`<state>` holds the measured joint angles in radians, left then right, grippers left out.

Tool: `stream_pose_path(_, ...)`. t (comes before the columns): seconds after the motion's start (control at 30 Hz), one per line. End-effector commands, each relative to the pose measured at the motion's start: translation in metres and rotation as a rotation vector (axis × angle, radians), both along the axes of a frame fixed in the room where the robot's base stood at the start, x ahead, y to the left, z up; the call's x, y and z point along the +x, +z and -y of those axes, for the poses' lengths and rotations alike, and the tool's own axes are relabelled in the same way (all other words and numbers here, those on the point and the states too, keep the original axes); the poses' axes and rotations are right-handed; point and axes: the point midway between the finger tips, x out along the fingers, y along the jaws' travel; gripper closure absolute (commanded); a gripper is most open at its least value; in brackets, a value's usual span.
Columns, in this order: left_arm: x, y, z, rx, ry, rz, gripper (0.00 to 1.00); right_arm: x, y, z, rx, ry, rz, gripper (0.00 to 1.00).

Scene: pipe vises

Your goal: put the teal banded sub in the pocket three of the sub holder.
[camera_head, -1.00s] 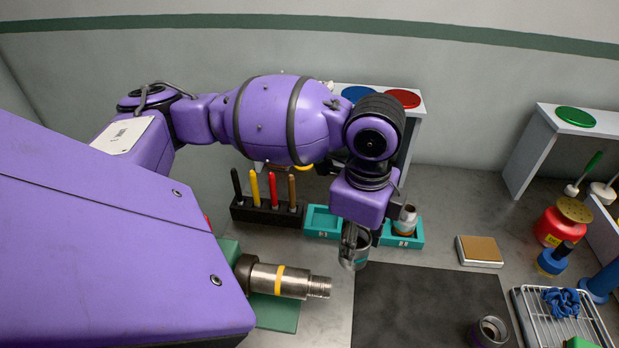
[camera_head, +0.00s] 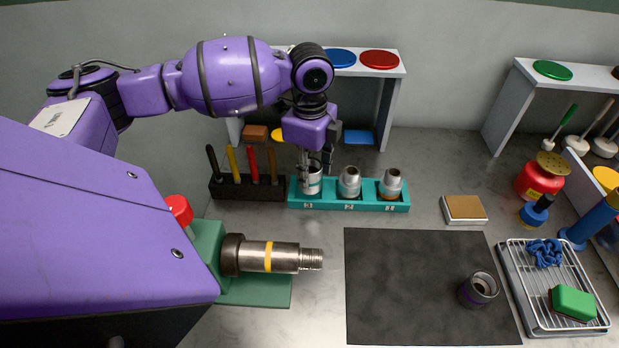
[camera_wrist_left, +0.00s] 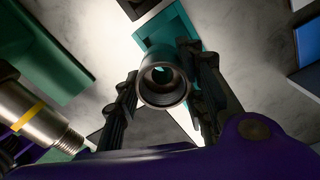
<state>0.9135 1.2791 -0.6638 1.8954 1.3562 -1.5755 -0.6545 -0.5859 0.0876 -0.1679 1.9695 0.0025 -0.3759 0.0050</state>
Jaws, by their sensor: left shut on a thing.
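The teal banded sub (camera_head: 311,181) is a grey metal ring with a teal band. My left gripper (camera_head: 312,164) is shut on it, with a finger on either side. It stands about upright at the left-hand pocket of the teal sub holder (camera_head: 330,205), above the label 3. I cannot tell whether its base rests on the pocket floor. In the left wrist view the sub (camera_wrist_left: 164,84) shows end-on between the fingers, with the holder (camera_wrist_left: 172,22) beyond it. My right gripper is not in view.
Two other subs (camera_head: 349,183) (camera_head: 391,184) stand in the holder's middle and right pockets. A dark rack of coloured-handled tools (camera_head: 247,191) adjoins the holder's left. A vise-held pipe (camera_head: 268,257) lies in front. A purple-banded sub (camera_head: 478,290) stands on the black mat (camera_head: 405,285).

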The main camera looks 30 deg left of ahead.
Motion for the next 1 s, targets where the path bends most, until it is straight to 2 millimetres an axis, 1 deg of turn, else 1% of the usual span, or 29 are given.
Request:
stream_pose_path(0.03,0.004,-0.006,-0.003,0.0,0.001,0.0,1.0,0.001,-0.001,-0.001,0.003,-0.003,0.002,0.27)
stream_pose_path(0.1,0.008,-0.012,-0.006,-0.001,0.001,0.001,1.0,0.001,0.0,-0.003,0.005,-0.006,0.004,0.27)
stream_pose_path(0.27,0.012,-0.018,-0.01,-0.001,0.0,0.002,1.0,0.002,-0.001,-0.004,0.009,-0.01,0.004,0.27)
stream_pose_path(0.33,0.016,-0.024,-0.014,0.0,0.002,0.001,1.0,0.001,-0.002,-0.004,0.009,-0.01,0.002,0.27)
stream_pose_path(0.5,0.016,-0.05,-0.014,0.0,-0.001,0.0,1.0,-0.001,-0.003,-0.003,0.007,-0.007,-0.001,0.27)
stream_pose_path(0.53,0.016,-0.053,-0.014,0.0,-0.001,0.002,1.0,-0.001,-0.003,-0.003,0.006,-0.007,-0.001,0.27)
stream_pose_path(0.93,0.016,-0.057,-0.014,0.001,-0.001,0.004,1.0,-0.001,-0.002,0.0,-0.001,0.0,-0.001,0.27)
stream_pose_path(0.97,0.016,-0.058,-0.014,0.0,-0.001,0.003,0.61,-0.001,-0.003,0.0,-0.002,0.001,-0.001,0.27)
stream_pose_path(1.0,0.016,-0.058,-0.014,0.0,-0.001,0.003,0.56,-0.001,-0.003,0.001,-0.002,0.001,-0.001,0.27)
